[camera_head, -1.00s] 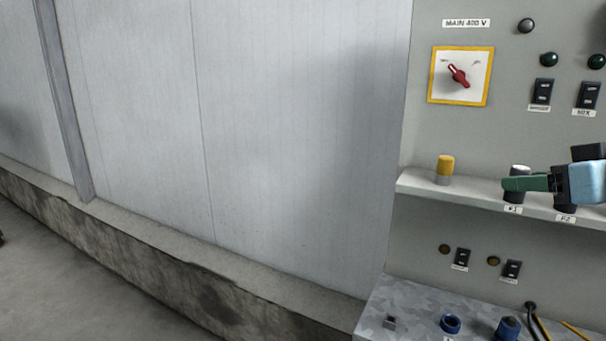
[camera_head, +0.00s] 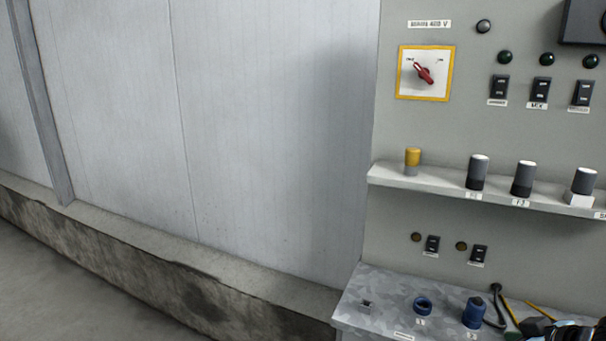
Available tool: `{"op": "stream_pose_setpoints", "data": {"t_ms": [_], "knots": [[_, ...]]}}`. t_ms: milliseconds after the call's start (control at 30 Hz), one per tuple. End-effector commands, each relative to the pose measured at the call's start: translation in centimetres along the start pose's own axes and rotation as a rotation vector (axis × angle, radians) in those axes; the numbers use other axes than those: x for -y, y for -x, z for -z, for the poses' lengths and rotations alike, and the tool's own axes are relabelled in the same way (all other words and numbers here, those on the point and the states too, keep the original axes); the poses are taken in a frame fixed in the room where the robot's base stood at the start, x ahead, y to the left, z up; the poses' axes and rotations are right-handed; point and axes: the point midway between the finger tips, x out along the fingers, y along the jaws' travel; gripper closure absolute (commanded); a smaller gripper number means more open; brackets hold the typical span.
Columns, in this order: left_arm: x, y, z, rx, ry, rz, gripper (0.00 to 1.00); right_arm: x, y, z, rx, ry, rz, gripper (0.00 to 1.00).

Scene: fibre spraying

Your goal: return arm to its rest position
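My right gripper (camera_head: 528,331) shows only in part at the bottom right corner, as a dark and light-blue body with a bit of green. It is low in front of the metal bench, and its fingertips are mostly cut off by the frame edge. I cannot tell whether it is open or shut. My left gripper is out of view. A grey control panel (camera_head: 450,130) stands on the right.
The panel has a red rotary switch (camera_head: 424,73) in a yellow frame and several black rocker switches. A pale wall and low concrete ledge (camera_head: 150,250) run along the left.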

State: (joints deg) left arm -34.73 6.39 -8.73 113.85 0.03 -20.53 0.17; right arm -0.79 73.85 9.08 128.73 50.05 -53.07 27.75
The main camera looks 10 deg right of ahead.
Motion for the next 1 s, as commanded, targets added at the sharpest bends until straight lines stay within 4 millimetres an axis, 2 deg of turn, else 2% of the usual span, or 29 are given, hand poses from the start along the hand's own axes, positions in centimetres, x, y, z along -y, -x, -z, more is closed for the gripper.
{"op": "stream_pose_setpoints", "data": {"t_ms": [33,200,367,500,700,1000], "knots": [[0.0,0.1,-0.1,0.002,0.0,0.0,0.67,1.1,-1.0,-3.0,0.042,-0.007,0.008,0.47],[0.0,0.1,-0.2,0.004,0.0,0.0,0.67,4.6,-2.8,-11.7,0.174,0.001,0.011,0.47],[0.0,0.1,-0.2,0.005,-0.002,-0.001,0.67,8.7,-3.0,-18.9,0.297,0.003,0.019,0.47],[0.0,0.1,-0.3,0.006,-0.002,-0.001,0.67,12.8,-2.1,-24.4,0.404,-0.005,0.027,0.47],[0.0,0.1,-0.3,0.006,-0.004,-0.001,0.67,18.2,0.4,-30.1,0.552,-0.027,0.037,0.47],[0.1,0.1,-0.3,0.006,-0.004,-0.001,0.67,23.4,3.9,-34.1,0.704,-0.064,0.048,0.47]]}}
